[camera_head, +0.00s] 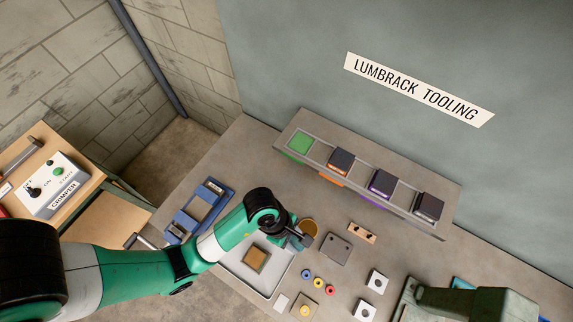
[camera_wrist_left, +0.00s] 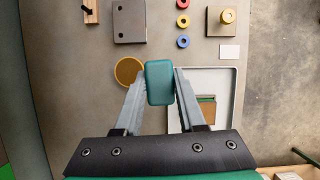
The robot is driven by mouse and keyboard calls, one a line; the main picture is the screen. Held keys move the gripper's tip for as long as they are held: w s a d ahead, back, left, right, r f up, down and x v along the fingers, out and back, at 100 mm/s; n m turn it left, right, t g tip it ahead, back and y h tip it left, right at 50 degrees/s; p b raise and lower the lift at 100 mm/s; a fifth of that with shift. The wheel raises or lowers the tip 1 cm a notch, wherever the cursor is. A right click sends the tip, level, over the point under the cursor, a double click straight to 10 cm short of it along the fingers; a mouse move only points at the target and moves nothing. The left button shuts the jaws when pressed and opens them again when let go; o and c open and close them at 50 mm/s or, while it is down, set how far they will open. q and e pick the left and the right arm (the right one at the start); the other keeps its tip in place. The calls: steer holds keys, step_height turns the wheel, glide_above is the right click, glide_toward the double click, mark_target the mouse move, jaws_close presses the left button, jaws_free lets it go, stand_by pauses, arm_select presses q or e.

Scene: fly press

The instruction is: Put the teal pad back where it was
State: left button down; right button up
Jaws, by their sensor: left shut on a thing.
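My left gripper (camera_head: 298,238) is over the middle of the workbench. In the left wrist view, my left gripper (camera_wrist_left: 159,84) is shut on the teal pad (camera_wrist_left: 159,82), a rounded block between its two fingertips. The pad cannot be made out clearly in the head view. The long rack (camera_head: 341,189) at the back of the bench has a row of bays. Its leftmost bay shows a bare green floor (camera_head: 300,142); dark blocks (camera_head: 341,160) stand in the bays to the right. My right gripper is not in view.
Close to the gripper are a brass disc (camera_head: 309,226), a grey plate (camera_head: 335,249) and a white tray (camera_head: 236,266) holding a brown-topped block (camera_head: 257,258). Several coloured rings (camera_head: 318,283) lie nearby. A blue fixture (camera_head: 200,211) stands left; a green-grey machine (camera_head: 470,303) stands front right.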

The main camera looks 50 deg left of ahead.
arm_select(q)
steer(key=shift+m, duration=0.4)
steer(key=w+a+f+b, duration=0.1)
steer(key=a+f, duration=0.2)
steer(key=w+a+f+b, duration=0.1)
steer(key=a+f, duration=0.2)
steer(key=f, duration=0.1)
steer(key=w+a+f+b, duration=0.1)
steer(key=w+a+f, duration=0.1)
steer(key=a+f, duration=0.2)
steer(key=shift+a, duration=0.1)
steer(key=shift+w+a+f+b, duration=0.15)
steer(key=shift+f+b, duration=0.6)
steer(key=shift+f, duration=1)
steer(key=shift+f, duration=0.15)
steer(key=c, duration=0.5)
jaws_free()
